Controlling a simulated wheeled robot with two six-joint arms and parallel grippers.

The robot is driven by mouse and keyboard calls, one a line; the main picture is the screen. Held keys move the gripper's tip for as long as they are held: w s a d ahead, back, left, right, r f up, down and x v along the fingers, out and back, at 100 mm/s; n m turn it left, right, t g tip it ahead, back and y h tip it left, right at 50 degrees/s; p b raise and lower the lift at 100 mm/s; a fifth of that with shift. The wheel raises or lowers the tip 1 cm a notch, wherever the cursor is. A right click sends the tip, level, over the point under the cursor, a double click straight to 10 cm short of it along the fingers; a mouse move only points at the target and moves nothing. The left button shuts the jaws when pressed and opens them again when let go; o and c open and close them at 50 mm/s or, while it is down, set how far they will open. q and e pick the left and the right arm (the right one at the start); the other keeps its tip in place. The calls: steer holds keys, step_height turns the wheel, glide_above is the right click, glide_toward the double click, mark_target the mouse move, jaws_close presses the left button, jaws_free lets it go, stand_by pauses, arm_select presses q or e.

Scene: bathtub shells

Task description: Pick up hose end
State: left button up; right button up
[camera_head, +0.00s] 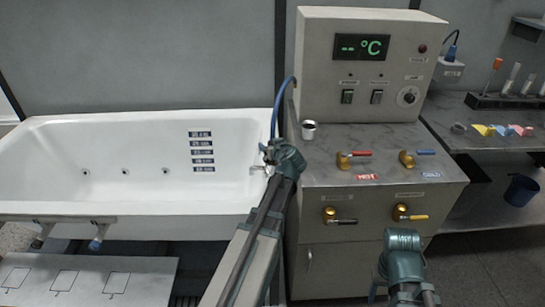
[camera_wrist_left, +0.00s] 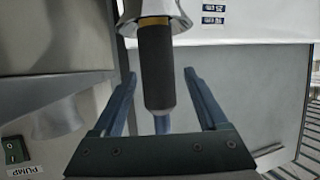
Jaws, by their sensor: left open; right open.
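A hose end with a black sleeve (camera_wrist_left: 156,65) and a flared chrome fitting (camera_wrist_left: 152,12) shows in the left wrist view. A short blue piece shows just below the sleeve. My left gripper (camera_wrist_left: 163,95) is open, its two blue fingers on either side of the sleeve with gaps visible. In the head view my left gripper (camera_head: 268,152) is at the tub's right rim, by the blue hose (camera_head: 275,108); the hose end is hard to make out there. My right gripper (camera_head: 404,258) is low in front of the console; its fingers cannot be made out clearly.
The white bathtub (camera_head: 120,210) stands at left. The console (camera_head: 355,70) with valves and a small white cup (camera_head: 309,130) is right of my left gripper. A side table (camera_head: 470,143) with coloured items and a blue bucket (camera_head: 521,190) are at far right.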

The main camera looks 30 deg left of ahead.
arm_select(q)
steer(key=shift+x, duration=0.9)
steer(key=shift+s+d, duration=0.1)
steer(key=shift+c, duration=0.2)
jaws_close()
steer(key=shift+r, duration=0.15)
step_height(320, 180, up, 10)
steer(key=p, duration=1)
